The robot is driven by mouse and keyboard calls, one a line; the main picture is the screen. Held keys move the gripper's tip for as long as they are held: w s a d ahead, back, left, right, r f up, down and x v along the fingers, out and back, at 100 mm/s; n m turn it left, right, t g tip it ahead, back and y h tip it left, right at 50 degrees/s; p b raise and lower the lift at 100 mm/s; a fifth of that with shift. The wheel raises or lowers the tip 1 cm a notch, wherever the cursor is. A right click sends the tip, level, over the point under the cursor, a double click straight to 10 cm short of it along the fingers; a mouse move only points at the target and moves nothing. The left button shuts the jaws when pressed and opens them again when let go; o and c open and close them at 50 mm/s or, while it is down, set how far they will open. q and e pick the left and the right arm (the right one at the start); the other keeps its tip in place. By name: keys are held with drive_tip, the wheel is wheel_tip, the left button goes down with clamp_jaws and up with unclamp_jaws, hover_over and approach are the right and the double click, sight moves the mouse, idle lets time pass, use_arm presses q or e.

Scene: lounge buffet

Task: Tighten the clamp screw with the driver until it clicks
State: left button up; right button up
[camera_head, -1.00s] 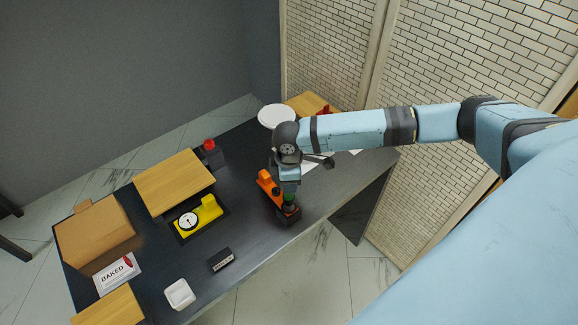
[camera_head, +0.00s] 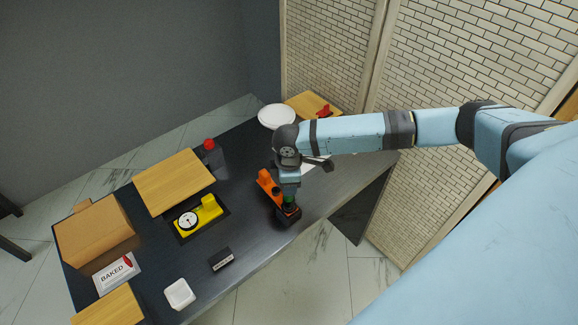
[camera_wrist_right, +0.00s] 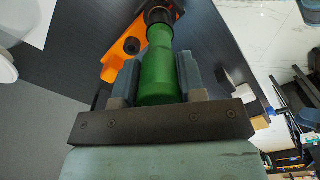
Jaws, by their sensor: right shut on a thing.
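My right gripper (camera_head: 289,186) is shut on the green handle of the driver (camera_wrist_right: 160,72), which shows between both fingers in the right wrist view. In the head view only a little green of the driver (camera_head: 289,199) shows below the gripper. The driver points down at the dark block end of the orange clamp (camera_head: 265,182). The orange clamp also shows in the right wrist view (camera_wrist_right: 117,63), with a black knob on it. The clamp screw is hidden under the driver, so I cannot tell whether the tip sits in it. My left gripper is out of view.
A yellow holder with a white dial (camera_head: 207,212) sits on a dark mat left of the clamp. A wooden board (camera_head: 172,182), a red-topped object (camera_head: 210,146), a white dish (camera_head: 179,294) and a black block (camera_head: 221,259) stand around.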

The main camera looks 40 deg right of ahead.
drive_tip(key=shift+f, duration=0.4)
drive_tip(key=shift+f, duration=0.5)
drive_tip(key=o, duration=1.2)
drive_tip(key=shift+c, duration=0.2)
wheel_tip(320, 180, up, 12)
drive_tip(key=shift+r+b, duration=0.2)
drive_tip(key=shift+b, duration=0.8)
drive_tip(key=shift+r, duration=0.65)
